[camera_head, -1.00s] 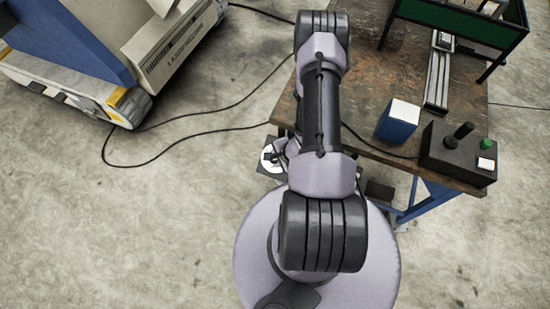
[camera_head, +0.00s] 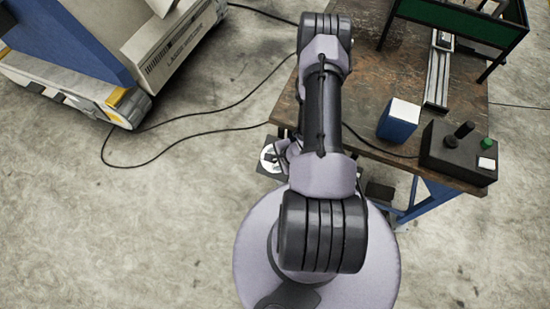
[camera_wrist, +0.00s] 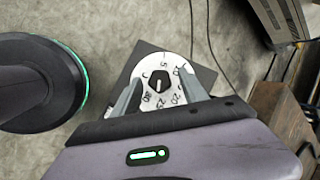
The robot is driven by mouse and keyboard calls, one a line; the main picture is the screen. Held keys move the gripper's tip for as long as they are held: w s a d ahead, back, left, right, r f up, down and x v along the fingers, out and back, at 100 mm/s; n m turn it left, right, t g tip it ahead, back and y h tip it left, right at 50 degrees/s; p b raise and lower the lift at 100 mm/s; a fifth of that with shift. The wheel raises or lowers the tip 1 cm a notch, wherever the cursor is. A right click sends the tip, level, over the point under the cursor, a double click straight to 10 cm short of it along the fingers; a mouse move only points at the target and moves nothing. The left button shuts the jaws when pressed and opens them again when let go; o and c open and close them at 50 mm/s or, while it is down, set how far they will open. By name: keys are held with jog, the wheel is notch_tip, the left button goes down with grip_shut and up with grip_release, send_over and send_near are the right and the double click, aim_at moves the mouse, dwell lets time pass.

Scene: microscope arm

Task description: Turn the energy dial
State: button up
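The energy dial (camera_wrist: 149,85) is a round white face with black numbers and a dark knob at its centre. It sits on a dark square plate (camera_wrist: 205,76). A light mark on the knob is too small to read exactly. My gripper (camera_wrist: 160,84) is open, with one grey finger on each side of the knob, over the dial face. I cannot tell whether the fingers touch it. In the head view the dial (camera_head: 267,157) shows only in part, beside my arm, which hides the rest and most of the gripper.
A wooden workbench (camera_head: 375,70) lies to the right, with a blue box (camera_head: 398,124) and a black control box (camera_head: 458,152) with a joystick and green button. A laser unit (camera_head: 170,48) stands at upper left. Black cables cross the floor between them.

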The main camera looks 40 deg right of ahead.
jog(key=p+v, duration=0.5)
jog(key=v, duration=1.2)
jog(key=shift+s+r, duration=0.15)
jog(key=shift+s, duration=0.05)
